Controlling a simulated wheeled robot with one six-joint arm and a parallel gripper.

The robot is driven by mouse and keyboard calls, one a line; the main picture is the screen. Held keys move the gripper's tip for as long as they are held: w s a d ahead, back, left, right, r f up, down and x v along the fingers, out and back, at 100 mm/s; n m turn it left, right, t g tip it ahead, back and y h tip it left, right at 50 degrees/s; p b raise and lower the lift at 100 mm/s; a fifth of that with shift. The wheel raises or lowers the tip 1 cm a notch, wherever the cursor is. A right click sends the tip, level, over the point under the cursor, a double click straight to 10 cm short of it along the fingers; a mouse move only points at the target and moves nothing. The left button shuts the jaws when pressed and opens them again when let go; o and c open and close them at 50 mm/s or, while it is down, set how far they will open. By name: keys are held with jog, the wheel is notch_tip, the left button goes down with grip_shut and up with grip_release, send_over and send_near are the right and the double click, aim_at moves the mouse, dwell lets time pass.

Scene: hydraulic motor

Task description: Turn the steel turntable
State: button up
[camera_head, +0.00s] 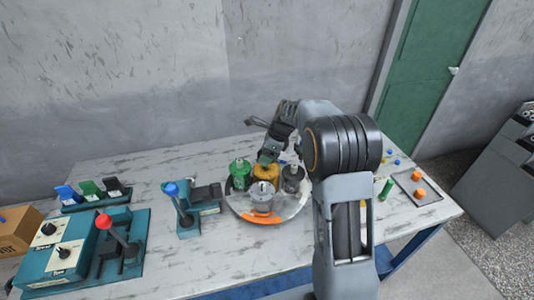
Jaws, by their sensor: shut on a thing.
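The steel turntable (290,209) is a round disc on the table, with an orange patch along its front rim. It bears a green part (239,174), a golden part (266,173), a silver-grey part (263,197) and a dark grey part (292,178). My gripper (267,158) points down over the back of the turntable, at the top of the golden part, and is shut on it as far as I can see. The fingertips are small and partly hidden. My arm covers the area just right of the turntable.
A blue-knobbed lever unit (186,213) stands close left of the turntable. A teal control box (62,252) with a red-knobbed lever (110,232) is further left. A tray (417,188) with orange pieces and a green cylinder (386,188) lie right. The wall is behind.

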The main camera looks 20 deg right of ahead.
jog(key=c, duration=0.7)
jog(key=shift+r+n+g+p, duration=0.2)
jog(key=shift+n+g+p, duration=0.2)
jog(key=shift+n+p, duration=0.65)
jog(key=shift+f+n+g+p, duration=0.2)
jog(key=shift+n+g+p, duration=0.15)
jog(key=shift+n, duration=0.8)
jog(key=shift+y, duration=0.3)
jog(key=o, duration=1.3)
jog(key=shift+r, duration=0.15)
jog(key=b+v, duration=0.1)
jog(key=v, duration=1.2)
jog(key=shift+d+r, duration=0.15)
jog(key=shift+r, duration=0.1)
